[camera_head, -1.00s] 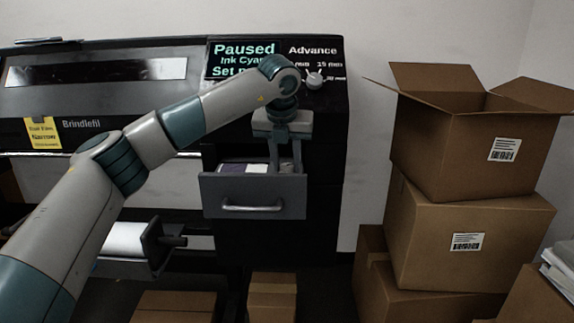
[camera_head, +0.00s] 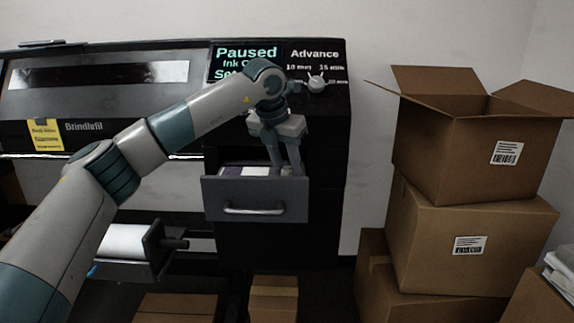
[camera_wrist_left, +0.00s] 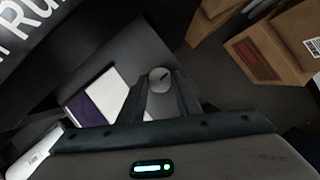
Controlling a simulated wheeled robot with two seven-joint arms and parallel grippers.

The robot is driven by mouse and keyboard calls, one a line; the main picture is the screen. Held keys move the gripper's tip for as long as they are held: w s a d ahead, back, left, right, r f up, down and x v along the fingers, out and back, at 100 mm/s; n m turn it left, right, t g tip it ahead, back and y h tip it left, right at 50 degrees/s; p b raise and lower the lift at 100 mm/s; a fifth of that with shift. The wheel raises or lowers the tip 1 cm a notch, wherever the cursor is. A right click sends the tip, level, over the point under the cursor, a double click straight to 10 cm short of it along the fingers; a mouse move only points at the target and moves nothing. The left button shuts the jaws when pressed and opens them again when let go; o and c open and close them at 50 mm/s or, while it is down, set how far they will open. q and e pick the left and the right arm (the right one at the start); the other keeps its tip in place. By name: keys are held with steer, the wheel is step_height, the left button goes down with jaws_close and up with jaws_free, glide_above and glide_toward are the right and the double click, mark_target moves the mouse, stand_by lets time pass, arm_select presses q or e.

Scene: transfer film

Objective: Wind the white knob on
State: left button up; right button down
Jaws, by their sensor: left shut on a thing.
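The white knob (camera_head: 316,83) sits on the printer's black panel under the word "Advance", with printed length marks around it; its pointer is too small to read surely. My left gripper (camera_head: 287,168) is below and left of the knob, apart from it, fingers pointing down into the open grey drawer (camera_head: 265,207). The head view hides this piece. My right gripper is not in view.
The display (camera_head: 244,60) reads "Paused" and is partly covered by my arm. White and purple packs (camera_head: 243,171) lie in the drawer. A white roll (camera_head: 124,241) is at lower left. Stacked cardboard boxes (camera_head: 470,240) stand at right, the top one open.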

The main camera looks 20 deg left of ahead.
arm_select(q)
steer(key=o, duration=1.1)
steer(key=shift+c, duration=0.2)
steer(key=shift+r, duration=0.1)
steer(key=b+v, duration=0.1)
steer(key=v, duration=1.6)
steer(key=shift+s, duration=0.2)
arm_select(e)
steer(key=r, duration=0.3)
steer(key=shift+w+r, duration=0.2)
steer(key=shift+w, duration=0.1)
